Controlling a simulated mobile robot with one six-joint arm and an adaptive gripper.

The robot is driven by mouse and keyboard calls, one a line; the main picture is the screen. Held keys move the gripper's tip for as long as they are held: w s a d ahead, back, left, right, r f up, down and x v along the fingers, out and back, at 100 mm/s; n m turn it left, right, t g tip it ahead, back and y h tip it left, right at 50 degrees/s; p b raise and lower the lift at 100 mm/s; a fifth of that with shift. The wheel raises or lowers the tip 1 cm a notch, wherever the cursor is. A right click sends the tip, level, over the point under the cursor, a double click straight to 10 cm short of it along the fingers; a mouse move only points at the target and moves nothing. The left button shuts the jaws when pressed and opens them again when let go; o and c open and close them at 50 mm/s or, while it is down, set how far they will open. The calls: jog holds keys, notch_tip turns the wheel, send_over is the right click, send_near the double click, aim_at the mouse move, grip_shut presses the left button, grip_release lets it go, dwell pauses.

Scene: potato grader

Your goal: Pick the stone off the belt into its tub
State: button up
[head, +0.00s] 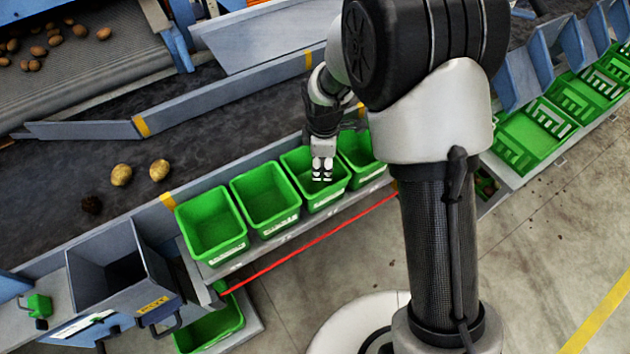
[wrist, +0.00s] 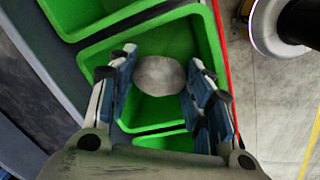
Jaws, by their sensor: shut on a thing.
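My gripper (head: 322,170) points down over the third green tub from the left (head: 335,198) in the head view. In the wrist view my gripper (wrist: 165,82) is shut on a grey, rounded stone (wrist: 158,75) between its fingertips. Below the stone is the inside of a green tub (wrist: 208,50). The stone cannot be made out in the head view. The dark belt (head: 60,180) runs behind the row of tubs.
Two potatoes (head: 121,175) and a dark clod (head: 91,205) lie on the belt. Green tubs (head: 212,222) stand on either side of my gripper. A grey chute (head: 110,270) is at lower left. A red line (head: 320,236) runs along the tubs' front.

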jog(key=o, duration=1.2)
notch_tip(320, 180, up, 12)
jog(key=s, duration=0.1)
jog(key=shift+s, duration=0.15)
